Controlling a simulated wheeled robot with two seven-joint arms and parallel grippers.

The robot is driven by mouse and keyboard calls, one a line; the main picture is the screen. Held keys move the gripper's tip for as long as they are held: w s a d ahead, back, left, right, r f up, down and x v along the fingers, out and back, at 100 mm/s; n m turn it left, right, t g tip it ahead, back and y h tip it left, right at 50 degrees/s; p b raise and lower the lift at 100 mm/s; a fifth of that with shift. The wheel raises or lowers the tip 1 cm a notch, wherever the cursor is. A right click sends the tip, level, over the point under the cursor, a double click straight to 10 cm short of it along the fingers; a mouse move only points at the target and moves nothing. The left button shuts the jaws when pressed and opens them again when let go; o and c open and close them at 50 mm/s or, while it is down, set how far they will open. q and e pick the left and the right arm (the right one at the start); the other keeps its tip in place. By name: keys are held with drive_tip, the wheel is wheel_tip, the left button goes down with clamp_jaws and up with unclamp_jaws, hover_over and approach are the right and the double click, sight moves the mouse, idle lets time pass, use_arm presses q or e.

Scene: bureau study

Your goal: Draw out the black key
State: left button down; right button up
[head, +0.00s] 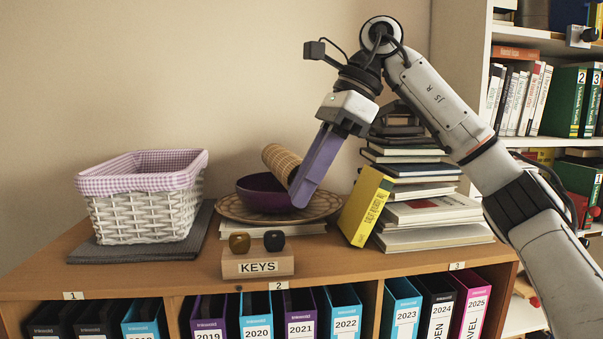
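The black key (274,240) shows as a dark rounded head on top of the wooden block labelled KEYS (258,266). A brass-coloured key head (239,242) stands to its left on the same block. The lower parts of both keys are hidden. My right gripper (301,197) hangs above and behind the block, tilted down to the left, its purple finger in front of the purple bowl. The finger is seen side-on, so I cannot tell whether the gripper is open or shut. It is apart from the black key. My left gripper is not in view.
A white wicker basket (146,216) stands at the left on a dark mat. The purple bowl (258,196), holding a woven tan object (279,160), sits on a round plate. A yellow book (366,206) leans on stacked books (430,212) at right. The cabinet's front edge is mostly clear.

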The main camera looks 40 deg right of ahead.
sight(278, 231)
drive_tip(key=b+x, duration=0.2)
drive_tip(key=x, duration=0.3)
drive_tip(key=shift+f, duration=0.2)
drive_tip(key=shift+b+x, duration=0.45)
drive_tip(key=shift+x, duration=0.6)
clamp_jaws()
drive_tip(key=shift+r, duration=0.1)
